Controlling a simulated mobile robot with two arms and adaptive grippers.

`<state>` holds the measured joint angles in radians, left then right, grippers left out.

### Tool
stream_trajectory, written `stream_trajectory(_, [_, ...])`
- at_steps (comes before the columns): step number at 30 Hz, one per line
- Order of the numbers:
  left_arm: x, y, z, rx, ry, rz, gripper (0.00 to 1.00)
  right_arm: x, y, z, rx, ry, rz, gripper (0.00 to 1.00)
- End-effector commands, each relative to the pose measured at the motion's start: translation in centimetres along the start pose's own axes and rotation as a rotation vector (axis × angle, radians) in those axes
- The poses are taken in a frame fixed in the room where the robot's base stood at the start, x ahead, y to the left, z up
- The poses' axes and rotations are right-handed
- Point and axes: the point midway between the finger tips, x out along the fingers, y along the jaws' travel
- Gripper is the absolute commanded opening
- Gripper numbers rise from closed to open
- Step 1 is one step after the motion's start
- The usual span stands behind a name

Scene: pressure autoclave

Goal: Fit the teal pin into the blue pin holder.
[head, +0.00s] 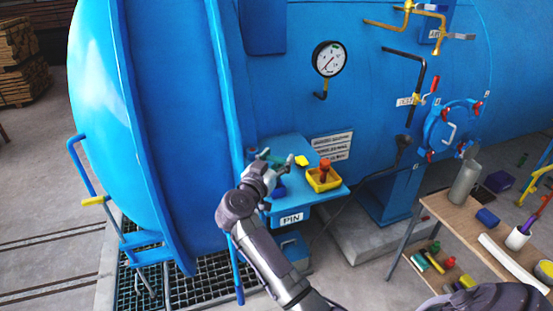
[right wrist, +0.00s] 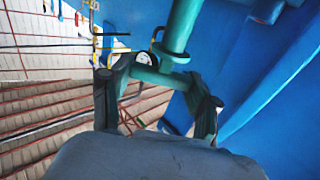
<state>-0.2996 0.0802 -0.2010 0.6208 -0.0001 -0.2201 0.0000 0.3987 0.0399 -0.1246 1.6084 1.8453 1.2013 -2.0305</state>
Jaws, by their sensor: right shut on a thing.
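The teal pin (right wrist: 180,35) has a round shaft, a flange and a crossbar, seen close up in the right wrist view. My right gripper (right wrist: 158,90) is shut on its crossbar. In the head view the right gripper (head: 270,166) is over the blue shelf (head: 334,197) on the vessel's side, and only a little of the pin (head: 277,158) shows. A dark blue piece (head: 279,191), which looks like the pin holder, sits on the shelf beside the gripper, partly hidden by it. I cannot tell whether pin and holder touch. My left gripper is not in view.
A yellow tray (head: 313,184) with a red-orange piece stands on the shelf's right side, near a yellow block (head: 301,160). The large blue vessel (head: 180,110) rises right behind. A wooden bench (head: 462,218) with several items stands at the right.

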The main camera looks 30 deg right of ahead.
Motion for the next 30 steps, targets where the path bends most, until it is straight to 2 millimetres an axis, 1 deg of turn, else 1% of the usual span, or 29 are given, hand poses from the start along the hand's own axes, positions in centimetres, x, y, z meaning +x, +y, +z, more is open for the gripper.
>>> stream_trajectory(11, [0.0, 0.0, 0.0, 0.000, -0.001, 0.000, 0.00, 0.0, 0.0, 0.0, 0.000, 0.001, -0.001, 0.23])
stream_trajectory(30, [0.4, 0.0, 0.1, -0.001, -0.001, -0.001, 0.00, 0.0, 0.0, 1.6, 0.000, 0.000, 0.000, 0.23])
